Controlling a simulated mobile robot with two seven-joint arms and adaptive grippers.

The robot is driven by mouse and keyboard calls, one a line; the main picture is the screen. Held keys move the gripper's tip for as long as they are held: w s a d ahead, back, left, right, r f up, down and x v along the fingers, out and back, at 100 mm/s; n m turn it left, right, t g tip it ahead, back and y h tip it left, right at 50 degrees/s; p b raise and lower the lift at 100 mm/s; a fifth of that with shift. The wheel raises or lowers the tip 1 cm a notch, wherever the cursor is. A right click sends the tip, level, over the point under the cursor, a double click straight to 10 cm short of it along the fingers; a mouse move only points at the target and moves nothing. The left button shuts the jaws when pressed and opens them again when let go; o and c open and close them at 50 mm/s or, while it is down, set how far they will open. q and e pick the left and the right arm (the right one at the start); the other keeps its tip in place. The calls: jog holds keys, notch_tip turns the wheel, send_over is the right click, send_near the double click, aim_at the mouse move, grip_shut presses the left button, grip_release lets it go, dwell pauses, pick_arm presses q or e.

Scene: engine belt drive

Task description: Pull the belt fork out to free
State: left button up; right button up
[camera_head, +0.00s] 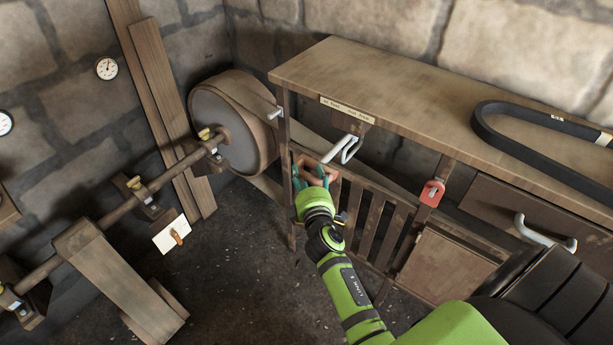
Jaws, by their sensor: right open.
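The belt fork appears to be the light grey bent metal bar (344,149) below a small label plate (347,107) on the bench front. Its lower end reaches down to the left, close to my right gripper. My right gripper (311,177) has teal fingers, which are spread open at the bench's left end. A brownish block-like part shows between the fingers; I cannot tell what it belongs to. I cannot tell whether a finger touches the bar. My left gripper is not in view.
A wooden bench (375,68) fills the right, with a black belt (518,153) lying on top. A slatted gate (374,229) and a red padlock (432,192) are below. A large drum (229,128) and a shaft (158,184) stand left. Dark floor lies between.

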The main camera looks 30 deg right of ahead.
jog(key=f+v, duration=0.1)
jog(key=v, duration=0.6)
jog(key=shift+r, duration=0.45)
jog(key=s+a+f+m+g+y, duration=0.1)
jog(key=s+a+f+g+y, duration=0.15)
jog(key=f, duration=0.65)
jog(key=s+a+f+m+g+y, duration=0.1)
jog(key=s+a+f, duration=0.25)
jog(key=f, duration=0.55)
jog(key=s+a+f+m+g+y, duration=0.1)
jog(key=s+a+f+g+y, duration=0.2)
jog(key=f, duration=0.6)
jog(key=s+d+f+m+g, duration=0.1)
jog(key=s+f, duration=0.4)
jog(key=s, duration=0.5)
jog(key=s+d+f+m+g, duration=0.1)
jog(key=s+f+m+g, duration=0.2)
jog(key=s+f, duration=0.3)
jog(key=s+d+f+m+g, duration=0.1)
jog(key=s+f, duration=0.5)
jog(key=s, duration=0.9)
jog(key=m+g, duration=0.1)
jog(key=g, duration=0.1)
jog(key=shift+s+m+g, duration=0.3)
jog(key=shift+g, duration=0.05)
